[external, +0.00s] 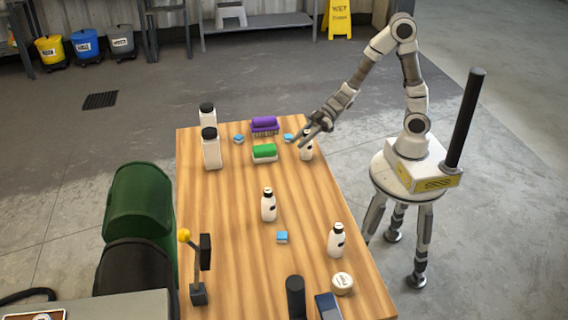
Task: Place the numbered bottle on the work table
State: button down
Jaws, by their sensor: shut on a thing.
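My gripper (308,138) is at the far right part of the wooden work table (225,235), shut on the upper part of a white bottle (307,153). That bottle is upright over the table near its right edge. I cannot tell whether its base touches the table top. Similar white bottles with dark caps and small dark marks stand mid-table (268,208) and near the right edge (336,243). Any numbers are too small to read.
Two larger white bottles (211,152) (208,115) stand at the far left. A purple brush (264,123), a green brush (264,151) and small blue blocks (282,237) lie about. A round tin (342,283) and a dark cylinder (296,296) are at the near end. The table's left middle is clear.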

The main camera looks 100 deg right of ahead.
jog(key=shift+f, duration=0.2)
jog(key=c, duration=0.6)
grip_release()
